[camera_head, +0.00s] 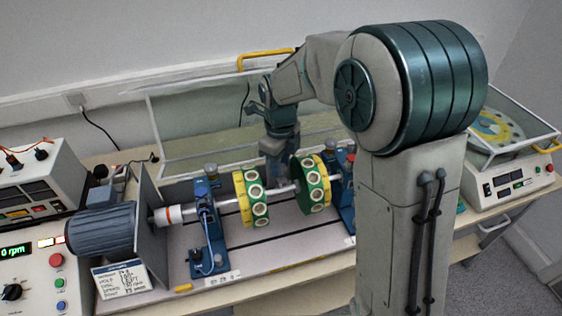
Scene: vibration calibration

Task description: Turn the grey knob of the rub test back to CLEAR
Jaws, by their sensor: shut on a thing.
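My arm reaches over the rotor rig, and my gripper (277,180) points down between the two green and yellow discs, the left disc (249,197) and the right disc (311,184). It is just behind or at the steel shaft (222,207). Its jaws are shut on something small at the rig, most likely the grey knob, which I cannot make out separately. The knob's marking and angle, and any CLEAR label, are hidden or too small to read.
A blue-grey motor (101,229) is at the left of the rig, with blue bearing stands (207,228) along the shaft. The clear guard (195,125) with a yellow handle stands behind. A control box (30,275) reads 0 rpm. A balance machine (503,177) is at the right.

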